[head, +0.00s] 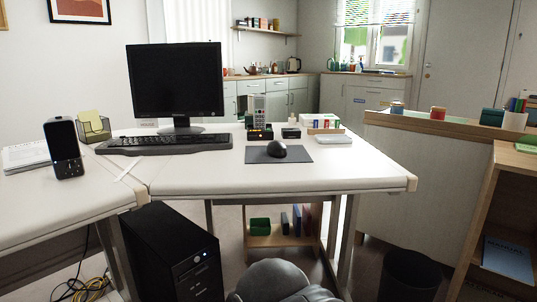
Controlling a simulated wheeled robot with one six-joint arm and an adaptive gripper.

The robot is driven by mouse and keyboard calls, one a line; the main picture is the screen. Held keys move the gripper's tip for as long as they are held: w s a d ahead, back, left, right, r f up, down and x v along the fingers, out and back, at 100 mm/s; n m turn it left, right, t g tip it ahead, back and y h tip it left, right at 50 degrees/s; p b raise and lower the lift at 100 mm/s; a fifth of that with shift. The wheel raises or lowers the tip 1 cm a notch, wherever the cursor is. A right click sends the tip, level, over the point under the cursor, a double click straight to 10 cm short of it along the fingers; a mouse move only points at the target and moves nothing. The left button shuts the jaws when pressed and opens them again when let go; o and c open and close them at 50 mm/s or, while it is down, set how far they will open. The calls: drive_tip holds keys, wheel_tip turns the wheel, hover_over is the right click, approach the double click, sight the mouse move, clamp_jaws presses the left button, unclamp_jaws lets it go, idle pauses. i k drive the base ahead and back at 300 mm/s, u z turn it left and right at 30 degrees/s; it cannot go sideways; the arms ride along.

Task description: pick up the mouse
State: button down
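The black mouse (277,149) lies on a dark grey mouse pad (300,155) on the white desk (230,175), right of the keyboard and near the desk's front edge. My gripper is not in view. A rounded dark grey shape shows at the bottom middle, below the desk; I cannot tell any gripper fingers there.
A black keyboard (165,143) and monitor (175,82) stand left of the mouse. A black computer tower (170,260) stands below. Desk in front of the pad is clear.

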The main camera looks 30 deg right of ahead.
sight(275, 149)
drive_tip(key=u, duration=0.7)
drive_tip(key=i, duration=0.65)
drive_tip(key=z, duration=1.95)
